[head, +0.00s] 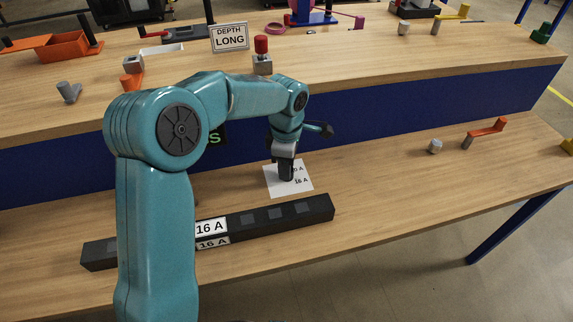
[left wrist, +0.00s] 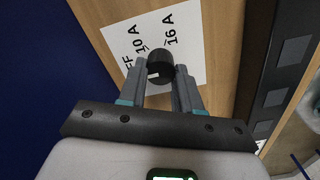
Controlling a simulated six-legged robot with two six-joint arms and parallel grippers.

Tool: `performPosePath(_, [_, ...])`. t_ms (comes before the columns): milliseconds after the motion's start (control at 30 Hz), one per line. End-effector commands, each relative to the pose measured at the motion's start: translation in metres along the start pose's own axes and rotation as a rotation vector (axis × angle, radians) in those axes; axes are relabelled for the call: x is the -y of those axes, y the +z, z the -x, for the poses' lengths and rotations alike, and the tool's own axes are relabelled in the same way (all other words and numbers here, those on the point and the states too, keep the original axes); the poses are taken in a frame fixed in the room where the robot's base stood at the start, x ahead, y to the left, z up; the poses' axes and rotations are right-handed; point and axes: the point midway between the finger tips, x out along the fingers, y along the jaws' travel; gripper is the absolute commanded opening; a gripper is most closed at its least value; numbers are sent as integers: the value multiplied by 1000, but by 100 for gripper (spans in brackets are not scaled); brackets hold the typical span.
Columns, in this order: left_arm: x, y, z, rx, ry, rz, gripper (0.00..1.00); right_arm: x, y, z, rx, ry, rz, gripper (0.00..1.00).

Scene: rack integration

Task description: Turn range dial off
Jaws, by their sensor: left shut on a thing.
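The range dial is a round black knob (left wrist: 160,66) with a white mark, seen in the left wrist view. It stands on a white plate (left wrist: 195,55) lettered with an OFF label that is partly hidden, 10 A and 16 A. My left gripper (left wrist: 163,88) is shut on the knob, one finger on each side. In the head view my left gripper (head: 286,172) points down at the plate (head: 303,189) and hides the dial. My right gripper is not in view.
A long black bar (head: 320,209) labelled 16 A lies in front of the plate. A blue panel (head: 400,120) rises behind it to an upper shelf with a DEPTH LONG sign (head: 230,38), a red-topped block (head: 262,60) and an orange bin (head: 65,47).

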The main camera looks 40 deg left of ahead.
Motion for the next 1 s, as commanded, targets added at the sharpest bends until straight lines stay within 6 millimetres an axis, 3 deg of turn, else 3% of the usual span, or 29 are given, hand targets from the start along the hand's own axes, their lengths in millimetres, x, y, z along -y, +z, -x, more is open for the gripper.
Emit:
performPosePath(533, [-1,-1,2,-1,5,24,3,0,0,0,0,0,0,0])
performPosePath(567, [-1,-1,2,-1,5,24,43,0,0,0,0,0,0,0])
performPosePath(600, [-1,-1,2,-1,5,23,56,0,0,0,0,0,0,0])
performPosePath(1000, [-1,0,9,0,4,21,59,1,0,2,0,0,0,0])
